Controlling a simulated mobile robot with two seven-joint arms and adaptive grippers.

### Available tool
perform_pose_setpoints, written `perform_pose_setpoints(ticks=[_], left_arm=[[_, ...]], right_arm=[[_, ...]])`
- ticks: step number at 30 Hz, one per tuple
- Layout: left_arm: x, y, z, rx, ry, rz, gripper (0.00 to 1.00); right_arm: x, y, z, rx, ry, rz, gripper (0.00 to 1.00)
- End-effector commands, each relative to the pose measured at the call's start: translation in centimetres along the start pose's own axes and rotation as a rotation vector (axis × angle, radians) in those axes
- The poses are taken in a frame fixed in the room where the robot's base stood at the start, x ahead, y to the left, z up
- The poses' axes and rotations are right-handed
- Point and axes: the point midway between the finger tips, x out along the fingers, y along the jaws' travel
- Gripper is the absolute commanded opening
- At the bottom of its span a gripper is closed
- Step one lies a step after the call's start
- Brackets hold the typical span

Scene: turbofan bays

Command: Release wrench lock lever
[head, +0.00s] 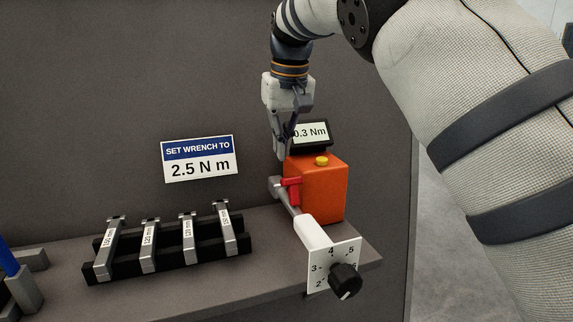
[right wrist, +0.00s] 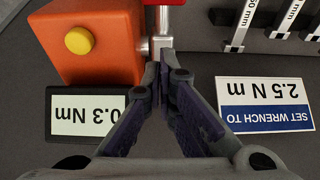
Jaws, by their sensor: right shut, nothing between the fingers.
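The torque wrench lies on the shelf with its grey shaft against the orange tester and its white handle (head: 313,233) toward me. The red lock lever (head: 291,187) sits on the wrench shaft, beside the orange box. In the right wrist view, only part of the red lever (right wrist: 164,2) shows at the top edge. My right gripper (head: 281,157) points down, just above and behind the lever. In the wrist view, its fingertips (right wrist: 161,73) are together and empty, close to the grey shaft (right wrist: 160,25). I cannot tell whether they touch it. My left gripper is not in view.
The orange tester (head: 325,190) has a yellow button (head: 321,161) and a display (head: 311,133) reading 0.3 Nm. A dial knob (head: 345,281) is at the front. A rack (head: 240,249) of several labelled tools stands left. A wall sign (head: 199,159) reads 2.5 N m.

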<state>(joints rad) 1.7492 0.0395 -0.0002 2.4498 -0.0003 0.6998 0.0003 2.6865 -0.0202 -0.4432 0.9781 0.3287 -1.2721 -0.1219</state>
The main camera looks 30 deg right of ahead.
Motion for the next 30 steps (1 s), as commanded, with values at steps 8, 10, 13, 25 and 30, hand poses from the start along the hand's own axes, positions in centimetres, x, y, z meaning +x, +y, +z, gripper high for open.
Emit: perform_pose_setpoints(ticks=[8, 10, 13, 25, 30], left_arm=[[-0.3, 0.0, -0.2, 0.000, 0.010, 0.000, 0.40], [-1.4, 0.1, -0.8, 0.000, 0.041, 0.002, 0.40], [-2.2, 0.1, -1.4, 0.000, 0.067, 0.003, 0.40], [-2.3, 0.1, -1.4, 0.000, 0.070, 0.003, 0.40], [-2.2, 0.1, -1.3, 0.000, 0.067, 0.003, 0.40]], right_arm=[[4.6, 0.0, 0.5, 0.000, 0.004, 0.000, 0.00], [3.1, 0.1, 1.4, 0.001, 0.013, -0.001, 0.00], [2.4, 0.0, 2.4, -0.001, 0.014, -0.002, 0.00], [2.8, 0.0, 3.2, -0.001, 0.000, 0.001, 0.00], [2.9, -0.1, 2.9, -0.001, 0.007, 0.001, 0.00]])
